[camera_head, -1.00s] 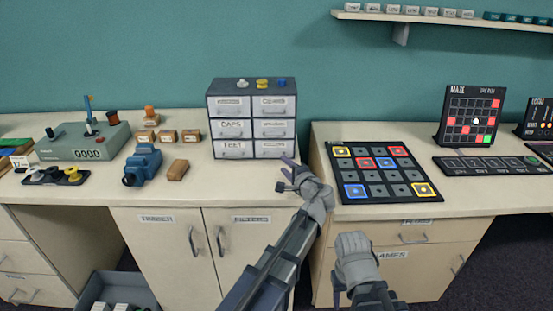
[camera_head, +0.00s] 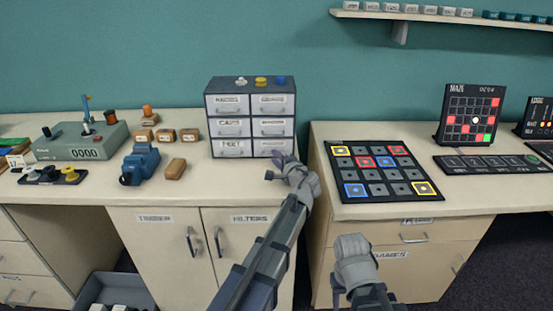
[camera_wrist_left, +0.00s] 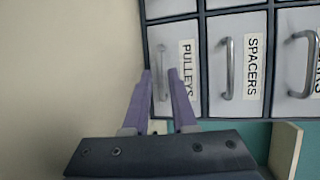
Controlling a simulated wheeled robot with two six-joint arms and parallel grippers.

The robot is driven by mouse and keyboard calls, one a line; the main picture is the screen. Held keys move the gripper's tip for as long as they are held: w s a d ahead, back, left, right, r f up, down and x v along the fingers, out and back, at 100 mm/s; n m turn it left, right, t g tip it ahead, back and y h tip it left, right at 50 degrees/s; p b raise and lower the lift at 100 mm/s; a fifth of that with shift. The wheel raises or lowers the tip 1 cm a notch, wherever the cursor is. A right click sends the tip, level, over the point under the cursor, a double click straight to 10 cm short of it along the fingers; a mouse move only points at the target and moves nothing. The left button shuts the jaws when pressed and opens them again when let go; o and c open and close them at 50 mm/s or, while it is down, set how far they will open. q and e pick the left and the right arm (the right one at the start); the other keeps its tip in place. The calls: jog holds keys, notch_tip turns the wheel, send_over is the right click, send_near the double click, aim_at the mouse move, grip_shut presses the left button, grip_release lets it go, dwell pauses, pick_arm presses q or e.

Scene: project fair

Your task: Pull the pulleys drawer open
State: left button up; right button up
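The pulleys drawer (camera_wrist_left: 172,45) is closed in the left wrist view, with a thin metal handle and a printed label. In the head view it is the bottom right drawer (camera_head: 262,149) of the small grey cabinet (camera_head: 250,84), its handle end partly covered by my gripper. My left gripper (camera_head: 277,167) is just in front of it. In the left wrist view its purple fingers (camera_wrist_left: 160,73) are apart, one on each side of the handle; contact cannot be told. My right gripper (camera_head: 352,245) is low, in front of the right-hand desk, its fingers unclear.
The spacers drawer (camera_wrist_left: 223,85) is beside the pulleys drawer in the wrist view. Small spools stand on the cabinet. A blue device (camera_head: 140,164) and wooden blocks (camera_head: 175,168) lie left. A tile board (camera_head: 380,172) lies on the right-hand desk.

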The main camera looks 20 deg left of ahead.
pick_arm(q)
grip_shut()
dwell(1.1)
